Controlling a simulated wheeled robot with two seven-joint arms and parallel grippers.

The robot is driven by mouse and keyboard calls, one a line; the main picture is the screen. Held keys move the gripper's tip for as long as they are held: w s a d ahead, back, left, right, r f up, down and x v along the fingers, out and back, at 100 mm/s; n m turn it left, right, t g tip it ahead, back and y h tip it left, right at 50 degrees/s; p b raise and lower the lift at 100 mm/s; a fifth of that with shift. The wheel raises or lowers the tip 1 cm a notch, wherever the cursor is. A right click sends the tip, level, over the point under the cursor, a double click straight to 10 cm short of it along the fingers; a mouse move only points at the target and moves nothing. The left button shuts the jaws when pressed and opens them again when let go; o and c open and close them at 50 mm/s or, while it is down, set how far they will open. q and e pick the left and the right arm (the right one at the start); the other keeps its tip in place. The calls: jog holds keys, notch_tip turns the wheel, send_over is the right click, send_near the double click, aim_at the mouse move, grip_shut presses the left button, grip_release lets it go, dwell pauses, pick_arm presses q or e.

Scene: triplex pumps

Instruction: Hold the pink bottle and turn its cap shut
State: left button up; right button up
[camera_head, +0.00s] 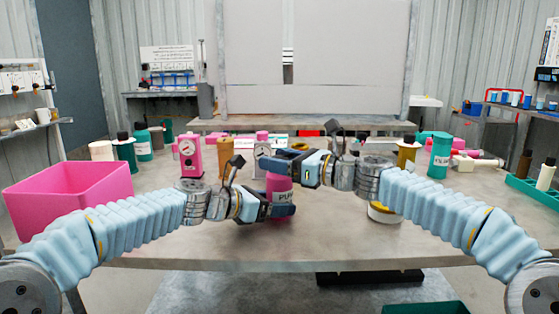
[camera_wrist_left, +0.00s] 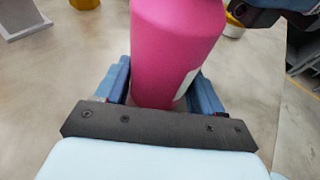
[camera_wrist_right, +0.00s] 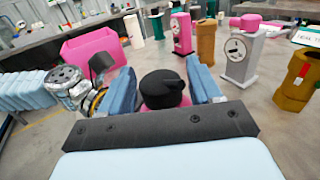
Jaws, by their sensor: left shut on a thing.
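The pink bottle (camera_head: 280,188) stands upright over the front middle of the table, with part of its white label showing. My left gripper (camera_head: 272,208) is shut around its lower body. The left wrist view shows the bottle (camera_wrist_left: 175,45) between both fingers. My right gripper (camera_head: 289,166) is at the bottle's top. In the right wrist view the black cap (camera_wrist_right: 162,88) sits on the bottle, between the open fingers of my right gripper (camera_wrist_right: 163,85). The cap is hidden in the head view by my right gripper.
A pink bin (camera_head: 70,190) stands at the left of the table. Pink (camera_head: 190,158) and grey (camera_wrist_right: 240,50) pump-like units with dials stand behind, with a brown cylinder (camera_head: 225,157) beside them. A teal bottle (camera_head: 440,155) and a green tray (camera_head: 535,188) are at the right.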

jog(key=c, duration=0.8)
